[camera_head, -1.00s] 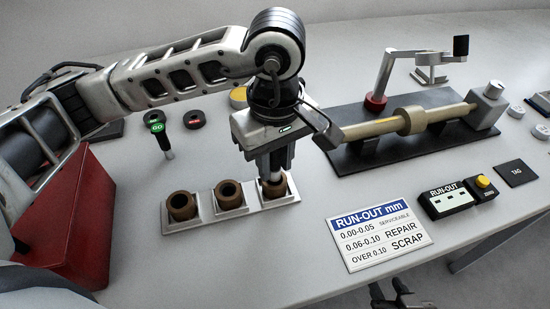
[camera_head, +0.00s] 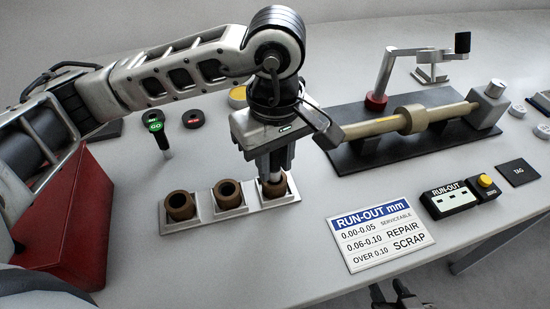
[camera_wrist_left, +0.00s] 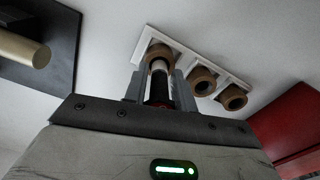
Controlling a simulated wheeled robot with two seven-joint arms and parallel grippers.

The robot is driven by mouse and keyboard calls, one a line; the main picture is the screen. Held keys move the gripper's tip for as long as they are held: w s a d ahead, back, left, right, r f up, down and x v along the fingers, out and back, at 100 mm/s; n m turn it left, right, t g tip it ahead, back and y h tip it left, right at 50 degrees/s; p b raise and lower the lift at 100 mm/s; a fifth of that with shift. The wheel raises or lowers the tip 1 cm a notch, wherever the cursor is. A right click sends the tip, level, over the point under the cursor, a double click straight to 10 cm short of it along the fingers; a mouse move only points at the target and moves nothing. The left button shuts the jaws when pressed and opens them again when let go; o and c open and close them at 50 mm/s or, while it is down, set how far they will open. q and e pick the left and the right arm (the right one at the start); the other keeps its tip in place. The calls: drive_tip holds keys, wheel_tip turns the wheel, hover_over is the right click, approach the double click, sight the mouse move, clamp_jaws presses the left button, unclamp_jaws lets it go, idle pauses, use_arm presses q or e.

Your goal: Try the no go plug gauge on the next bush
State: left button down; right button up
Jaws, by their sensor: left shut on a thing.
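My left gripper (camera_head: 270,170) is shut on the no go plug gauge (camera_wrist_left: 160,88), which has a dark handle with a red band and a pale metal end. The gauge is upright over the rightmost brown bush (camera_head: 285,187), its end at the bush mouth. I cannot tell how far inside it is. Two more bushes, the middle one (camera_head: 227,192) and the left one (camera_head: 180,206), sit in the same pale holder (camera_head: 206,217), with open bores. My right gripper (camera_head: 395,294) shows dark at the bottom edge, partly cut off.
The green-marked GO gauge (camera_head: 156,126) stands behind the bushes, beside a red-marked dark ring (camera_head: 193,119). A red bin (camera_head: 65,225) is at left. The shaft fixture (camera_head: 405,125), run-out card (camera_head: 378,238) and run-out display (camera_head: 449,200) lie to the right.

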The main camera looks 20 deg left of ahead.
use_arm(q)
drive_tip(key=shift+f+b, duration=0.25)
drive_tip(key=shift+b, duration=0.15)
use_arm(e)
drive_tip(key=shift+f, duration=0.25)
drive_tip(key=shift+d+f, duration=0.1)
drive_tip(key=shift+f, duration=0.5)
